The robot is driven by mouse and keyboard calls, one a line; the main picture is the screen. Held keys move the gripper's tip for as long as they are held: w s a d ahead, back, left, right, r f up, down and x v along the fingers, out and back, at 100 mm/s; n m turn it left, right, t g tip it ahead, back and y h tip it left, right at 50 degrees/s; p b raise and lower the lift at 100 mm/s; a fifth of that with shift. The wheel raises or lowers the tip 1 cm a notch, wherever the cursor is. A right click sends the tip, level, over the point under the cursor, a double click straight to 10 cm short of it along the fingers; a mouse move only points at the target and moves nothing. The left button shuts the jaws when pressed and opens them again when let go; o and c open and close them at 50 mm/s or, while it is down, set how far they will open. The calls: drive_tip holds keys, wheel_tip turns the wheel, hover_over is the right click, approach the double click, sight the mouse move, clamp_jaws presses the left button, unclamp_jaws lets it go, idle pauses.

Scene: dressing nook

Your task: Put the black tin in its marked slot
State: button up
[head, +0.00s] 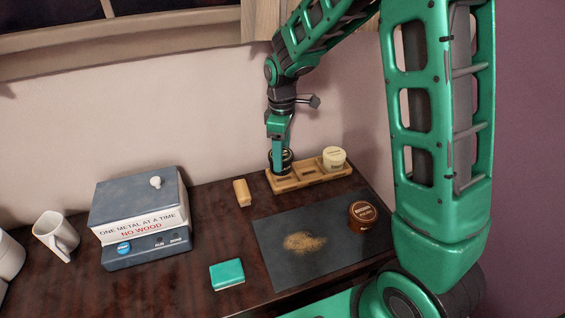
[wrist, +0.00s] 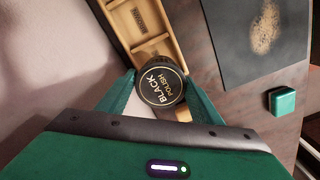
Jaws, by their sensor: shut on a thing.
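The black tin (wrist: 160,84), lid lettered "BLACK POLISH", is held between the two fingers of my gripper (wrist: 162,100) in the wrist view. In the head view the tin (head: 287,158) shows partly behind my gripper (head: 279,170), at the left end of the wooden slotted tray (head: 318,177). I cannot tell whether the tin is touching the tray or just above it. The wrist view shows the tray (wrist: 171,47) running up from the tin, with a slot marked "BROWN" empty. The tin and gripper hide the left end slot and any label there.
A cream tin (head: 334,157) stands in the tray's right slot. A brown tin (head: 362,213) and brown powder (head: 304,243) are on the dark mat (head: 270,262). A wooden block (head: 242,193), teal box (head: 227,274), boxed device (head: 140,210) and mug (head: 56,235) are on the table.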

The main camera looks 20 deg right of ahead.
drive_tip(key=shift+d+f, duration=0.3)
drive_tip(key=shift+d, duration=0.1)
drive_tip(key=shift+f, duration=1.95)
drive_tip(key=o, duration=1.2)
drive_tip(key=shift+f, duration=0.15)
